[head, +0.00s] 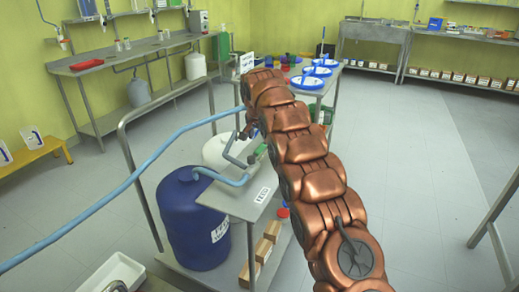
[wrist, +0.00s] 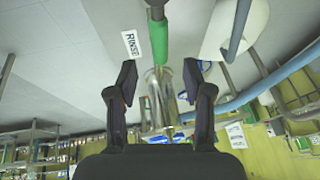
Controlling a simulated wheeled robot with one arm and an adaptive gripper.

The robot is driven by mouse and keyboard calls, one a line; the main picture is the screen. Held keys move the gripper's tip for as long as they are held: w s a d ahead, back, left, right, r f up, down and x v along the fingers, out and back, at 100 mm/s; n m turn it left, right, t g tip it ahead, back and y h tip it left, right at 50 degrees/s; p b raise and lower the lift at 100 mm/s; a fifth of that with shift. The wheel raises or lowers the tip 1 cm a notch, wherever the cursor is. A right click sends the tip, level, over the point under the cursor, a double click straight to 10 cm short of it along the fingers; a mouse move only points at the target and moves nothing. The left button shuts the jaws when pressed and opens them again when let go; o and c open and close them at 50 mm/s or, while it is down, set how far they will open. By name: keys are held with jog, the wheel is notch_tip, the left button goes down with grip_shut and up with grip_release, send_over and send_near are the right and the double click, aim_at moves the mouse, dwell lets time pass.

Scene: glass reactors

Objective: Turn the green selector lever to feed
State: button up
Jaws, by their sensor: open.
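The green selector lever (wrist: 159,40) shows in the wrist view as a green sleeve on a metal rod. It lies in line with the gap between my fingers, by their tips; I see no finger touching it. My gripper (wrist: 160,76) is open, one finger on each side. A RINSE label (wrist: 130,44) is on the grey surface left of the lever. In the head view a small green part, likely the lever (head: 259,149), shows beside my arm, which hides much around it. The FEED label (head: 262,194) is on the bench's near end.
Cardboard boxes (head: 263,250) sit on the lower shelf.

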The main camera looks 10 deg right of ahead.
aim_at(260, 148)
jog(key=shift+x, duration=3.7)
grip_shut()
